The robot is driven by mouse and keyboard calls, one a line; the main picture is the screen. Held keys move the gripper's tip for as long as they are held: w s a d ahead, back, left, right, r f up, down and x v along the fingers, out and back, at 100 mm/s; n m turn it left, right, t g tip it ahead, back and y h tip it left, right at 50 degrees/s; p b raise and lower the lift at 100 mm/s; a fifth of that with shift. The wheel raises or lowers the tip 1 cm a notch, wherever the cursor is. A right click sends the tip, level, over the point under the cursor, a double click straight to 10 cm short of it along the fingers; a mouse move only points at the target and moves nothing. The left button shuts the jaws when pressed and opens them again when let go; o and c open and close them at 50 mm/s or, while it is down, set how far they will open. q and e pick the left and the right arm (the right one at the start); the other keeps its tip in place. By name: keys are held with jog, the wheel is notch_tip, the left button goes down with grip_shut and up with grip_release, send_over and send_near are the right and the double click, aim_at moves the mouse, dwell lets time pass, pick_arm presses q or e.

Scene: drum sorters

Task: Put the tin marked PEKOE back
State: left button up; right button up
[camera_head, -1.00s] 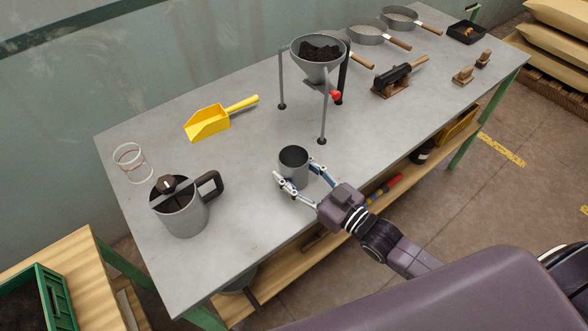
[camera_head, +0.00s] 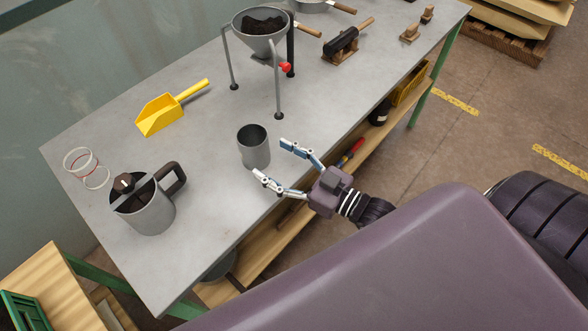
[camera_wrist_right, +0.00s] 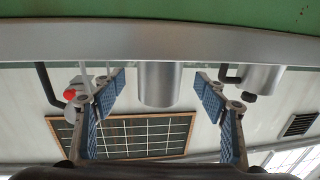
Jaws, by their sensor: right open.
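A plain grey metal cup-shaped tin (camera_head: 254,153) stands upright on the grey table, near its front edge. Its open top is dark inside, and I can read no PEKOE mark on it. My right gripper (camera_head: 272,159) is open and empty. Its fingertips are just to the right of the tin, and its fingers do not enclose it. In the right wrist view, which looks upside down, the tin (camera_wrist_right: 160,85) shows beyond and between the spread blue-padded fingers. My left gripper is not in view.
A metal jug with a dark handle (camera_head: 150,212) stands left of the tin. A green crate (camera_head: 25,313) is at lower left. Table around the tin is clear.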

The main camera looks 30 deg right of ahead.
jog(key=v, duration=0.5)
jog(key=shift+s+d, duration=0.2)
jog(key=shift+s, duration=0.15)
